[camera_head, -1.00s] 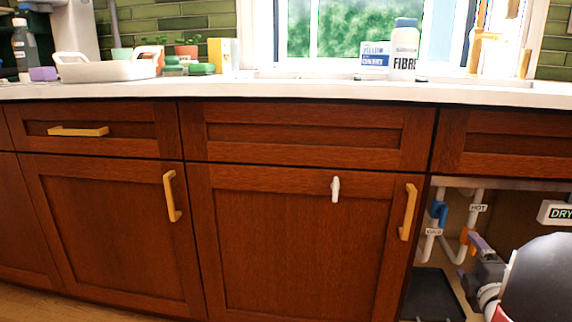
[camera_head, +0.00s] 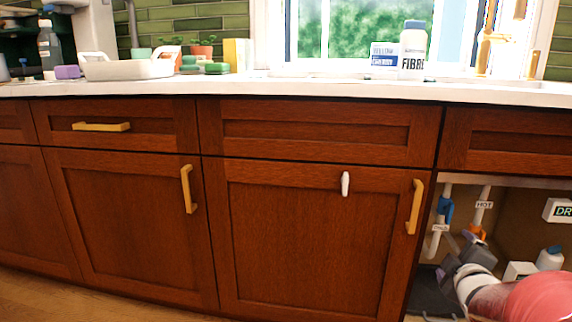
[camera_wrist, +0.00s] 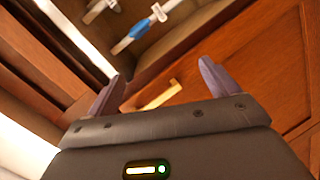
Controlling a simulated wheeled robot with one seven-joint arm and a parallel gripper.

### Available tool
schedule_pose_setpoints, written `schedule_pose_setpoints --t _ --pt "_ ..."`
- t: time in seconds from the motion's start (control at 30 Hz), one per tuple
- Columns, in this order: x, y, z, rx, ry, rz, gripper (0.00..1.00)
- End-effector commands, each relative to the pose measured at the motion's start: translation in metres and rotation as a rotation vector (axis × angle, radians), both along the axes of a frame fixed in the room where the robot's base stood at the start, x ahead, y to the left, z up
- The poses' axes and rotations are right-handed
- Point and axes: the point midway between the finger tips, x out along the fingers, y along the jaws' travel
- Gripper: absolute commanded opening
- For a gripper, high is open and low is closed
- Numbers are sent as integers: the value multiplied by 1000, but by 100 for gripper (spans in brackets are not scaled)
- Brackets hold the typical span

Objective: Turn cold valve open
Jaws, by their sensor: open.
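The cold valve (camera_head: 445,209) has a blue handle on a white pipe, inside the open bay at the right of the head view, above a label that seems to read COLD (camera_head: 440,228). The blue valve also shows near the top of the wrist view (camera_wrist: 140,30). My gripper (camera_wrist: 162,76) is open and empty, its two purple-grey fingers apart. The valve lies beyond the fingertips and is not between them. In the head view my gripper is low in the bay, below the valve, partly hidden by my arm.
An orange valve (camera_head: 477,232) sits right of the cold one, under a HOT label (camera_head: 484,205). A cabinet door (camera_head: 300,245) with a yellow handle (camera_head: 415,207) borders the bay's left side. A white bottle (camera_head: 550,258) stands in the bay at right.

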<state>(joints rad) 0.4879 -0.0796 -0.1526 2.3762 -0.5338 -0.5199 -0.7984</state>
Motion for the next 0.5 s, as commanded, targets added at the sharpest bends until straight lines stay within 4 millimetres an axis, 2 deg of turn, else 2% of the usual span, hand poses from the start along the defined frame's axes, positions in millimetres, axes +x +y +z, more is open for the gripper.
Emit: schedule_pose_setpoints --t 0.03,0.17,0.3,0.5 --pt "-3 16 6 63 9 -17 87" --pt "-25 65 8 305 69 -100 87" --pt "-66 126 0 588 171 -199 87" --pt "-130 195 -14 864 332 -312 87"
